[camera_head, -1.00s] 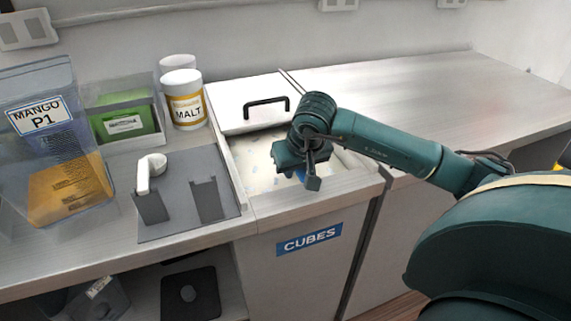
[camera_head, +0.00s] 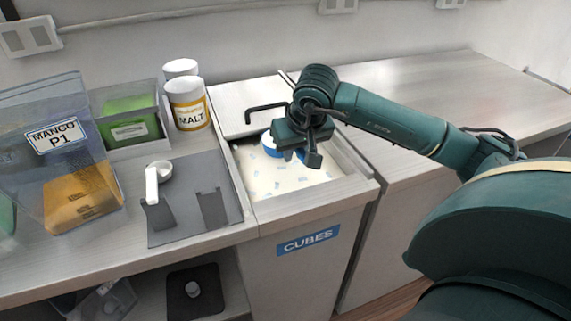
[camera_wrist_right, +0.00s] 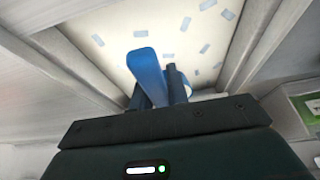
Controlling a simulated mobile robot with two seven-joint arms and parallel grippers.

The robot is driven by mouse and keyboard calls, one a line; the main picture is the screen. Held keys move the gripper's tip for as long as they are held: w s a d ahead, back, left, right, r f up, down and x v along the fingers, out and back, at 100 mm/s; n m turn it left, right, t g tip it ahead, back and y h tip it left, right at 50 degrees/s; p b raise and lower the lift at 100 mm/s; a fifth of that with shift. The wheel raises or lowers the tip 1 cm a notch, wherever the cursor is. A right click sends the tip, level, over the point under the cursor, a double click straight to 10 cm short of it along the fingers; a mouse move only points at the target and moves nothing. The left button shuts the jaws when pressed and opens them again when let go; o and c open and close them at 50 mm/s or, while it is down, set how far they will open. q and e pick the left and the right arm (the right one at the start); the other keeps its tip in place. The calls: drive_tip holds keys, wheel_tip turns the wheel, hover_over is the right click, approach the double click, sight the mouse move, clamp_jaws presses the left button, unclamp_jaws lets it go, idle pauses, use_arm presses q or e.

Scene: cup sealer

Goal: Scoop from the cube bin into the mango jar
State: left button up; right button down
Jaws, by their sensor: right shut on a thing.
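My right gripper (camera_head: 308,157) is shut on the blue scoop (camera_head: 270,142) over the cube bin (camera_head: 285,203). In the right wrist view the scoop's blue handle (camera_wrist_right: 148,74) stands between the dark fingers (camera_wrist_right: 160,92). Much of the scoop is hidden by the gripper, and I cannot tell what it holds. The open bin contains pale material with small bluish cubes and has a blue CUBES label on its front. The clear mango jar (camera_head: 100,150), labelled MANGO P1, stands at the far left with orange contents low inside. My left gripper is out of view.
The bin's lid with a black handle (camera_head: 262,108) lies behind the opening. White MALT jars (camera_head: 188,118) and a green-filled container (camera_head: 130,112) stand at the back. The right counter is clear.

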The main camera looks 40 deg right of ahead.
drive_tip(key=shift+r+p, duration=0.35)
drive_tip(key=shift+r, duration=0.45)
drive_tip(key=shift+r+p, duration=0.8)
drive_tip(key=shift+r, duration=0.4)
drive_tip(key=shift+r+p, duration=0.6)
drive_tip(key=shift+r, duration=0.35)
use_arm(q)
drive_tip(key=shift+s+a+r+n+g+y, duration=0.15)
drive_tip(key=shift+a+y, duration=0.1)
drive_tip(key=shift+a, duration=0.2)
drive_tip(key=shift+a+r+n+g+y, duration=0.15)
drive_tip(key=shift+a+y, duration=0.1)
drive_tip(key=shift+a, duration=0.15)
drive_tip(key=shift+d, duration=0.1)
